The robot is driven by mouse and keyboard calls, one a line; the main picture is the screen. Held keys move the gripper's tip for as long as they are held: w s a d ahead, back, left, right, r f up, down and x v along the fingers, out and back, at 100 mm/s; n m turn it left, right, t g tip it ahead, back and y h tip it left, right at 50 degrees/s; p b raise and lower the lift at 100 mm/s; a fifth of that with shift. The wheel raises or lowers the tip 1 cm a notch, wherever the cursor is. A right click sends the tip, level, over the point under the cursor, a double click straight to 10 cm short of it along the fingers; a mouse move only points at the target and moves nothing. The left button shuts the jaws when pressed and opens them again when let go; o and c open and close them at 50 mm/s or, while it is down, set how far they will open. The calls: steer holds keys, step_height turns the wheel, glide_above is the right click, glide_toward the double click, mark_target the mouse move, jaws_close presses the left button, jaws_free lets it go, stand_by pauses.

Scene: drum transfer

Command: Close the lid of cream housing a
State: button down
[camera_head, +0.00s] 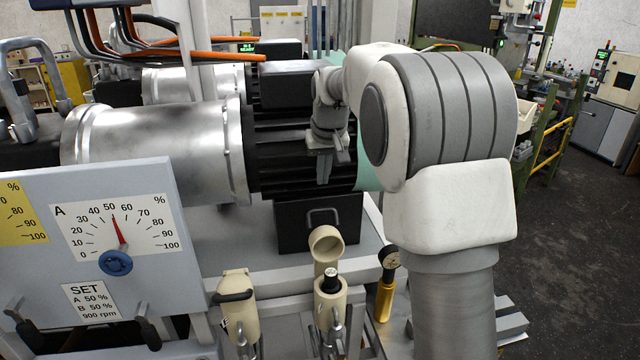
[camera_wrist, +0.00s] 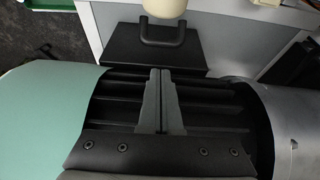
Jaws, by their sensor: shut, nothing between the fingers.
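Two cream housings stand at the front in the head view. The right one (camera_head: 330,302) has its round lid (camera_head: 326,243) swung up and open, with a black-topped part showing in its mouth. The left one (camera_head: 240,308) has a dark bar across its upper part, and its top looks covered. I cannot read which is housing a. My gripper (camera_head: 325,172) is shut and empty, in front of the black finned motor, above and apart from the housings. Its closed fingers show in the wrist view (camera_wrist: 160,100). A cream round piece (camera_wrist: 165,8) shows at that view's top edge.
A black box with a handle (camera_head: 322,228) sits just behind the open lid. A gauge on a brass-coloured stem (camera_head: 386,290) stands right of the housings. The dial panel (camera_head: 110,240) fills the left front. The silver drum (camera_head: 155,150) lies left of the motor.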

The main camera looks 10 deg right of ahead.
steer(key=p+x, duration=0.1)
steer(key=x, duration=0.9)
steer(key=shift+s+f+b, duration=0.1)
steer(key=shift+s+b, duration=0.15)
steer(key=shift+b, duration=0.15)
